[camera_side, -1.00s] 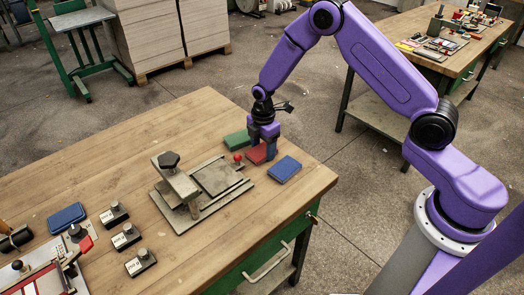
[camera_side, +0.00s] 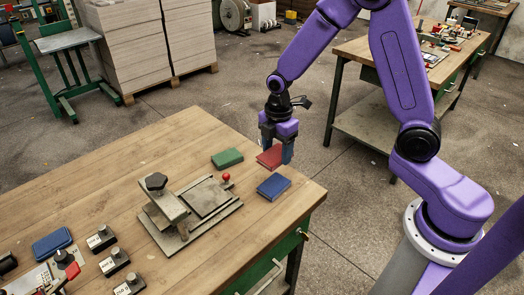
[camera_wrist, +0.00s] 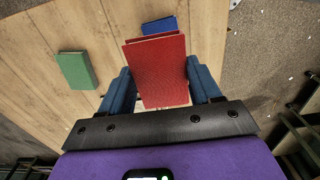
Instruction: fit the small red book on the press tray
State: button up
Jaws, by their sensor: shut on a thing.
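The small red book (camera_side: 269,157) is held between the fingers of my gripper (camera_side: 276,154), raised above the table near its far right edge. In the wrist view the red book (camera_wrist: 158,72) fills the space between both blue fingers of my gripper (camera_wrist: 160,92). The press tray (camera_side: 204,197) is a grey metal plate on a base, left of and nearer than my gripper in the side view. Its top looks empty. A press arm with a dark knob (camera_side: 156,182) stands at its left, and a red ball handle (camera_side: 226,177) at its back right.
A green book (camera_side: 227,158) lies left of the gripper, and a blue book (camera_side: 273,187) lies in front of it. Several labelled weights (camera_side: 101,238) and a dark blue pad (camera_side: 52,244) are at the front left. Bare wood (camera_side: 120,165) lies behind the press.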

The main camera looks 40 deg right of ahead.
jog(key=s+r, duration=0.2)
jog(key=s, duration=0.2)
jog(key=a+r, duration=0.3)
jog(key=a, duration=0.9)
send_over(208, 194)
jog(key=s, duration=0.1)
notch_tip(208, 194, down, 9)
jog(key=shift+d, duration=0.15)
jog(key=shift+w+f, duration=0.45)
jog(key=shift+f, duration=0.2)
jog(key=shift+a+f, duration=0.2)
jog(key=shift+f, duration=1.25)
jog(key=shift+f, duration=0.3)
jog(key=o, duration=1.2)
jog(key=shift+c, duration=0.2)
